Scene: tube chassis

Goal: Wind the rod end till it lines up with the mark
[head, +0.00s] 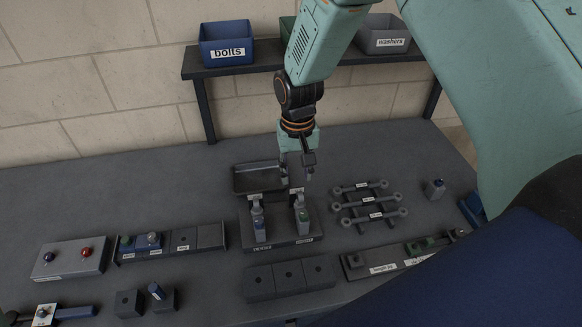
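A dark stand (283,240) with labels on its front edge sits mid-table. Which part is the rod end, and where the mark lies, is too small to tell. My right gripper (298,172) points down above and just behind the right piece. Its fingers look spread, with a gap between them and nothing seen held. I cannot tell whether it touches the piece. My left gripper is out of view.
A dark tray (259,179) lies behind the stand. Labelled linkage rods (368,205) lie on a rack to the right. Dark blocks (289,278) sit in front. A panel with knobs (68,258) is at left. A shelf (232,71) with bins stands behind.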

